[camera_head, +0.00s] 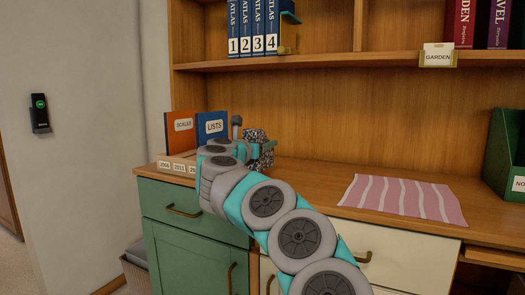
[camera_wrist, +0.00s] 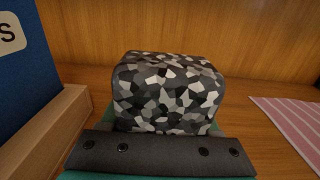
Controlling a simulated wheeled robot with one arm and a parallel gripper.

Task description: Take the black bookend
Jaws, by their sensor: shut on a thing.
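The black bookend (camera_wrist: 168,92) is a rounded block with a black, grey and white mosaic pattern. In the wrist view it fills the middle, just beyond the dark riveted edge of my gripper (camera_wrist: 160,150). In the head view the bookend (camera_head: 258,136) shows partly behind my gripper (camera_head: 262,150), on the left of the desk top. Teal parts of my gripper show at its sides, and the gripper is shut on it. Its lower part is hidden. I cannot tell whether it still touches the desk.
An orange book (camera_head: 180,130) and a blue book (camera_head: 211,125) stand close left of my gripper, behind a wooden box edge (camera_wrist: 45,135). A pink striped cloth (camera_head: 402,198) lies to the right, with a green box (camera_head: 506,150) beyond. A shelf (camera_head: 340,60) runs above.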

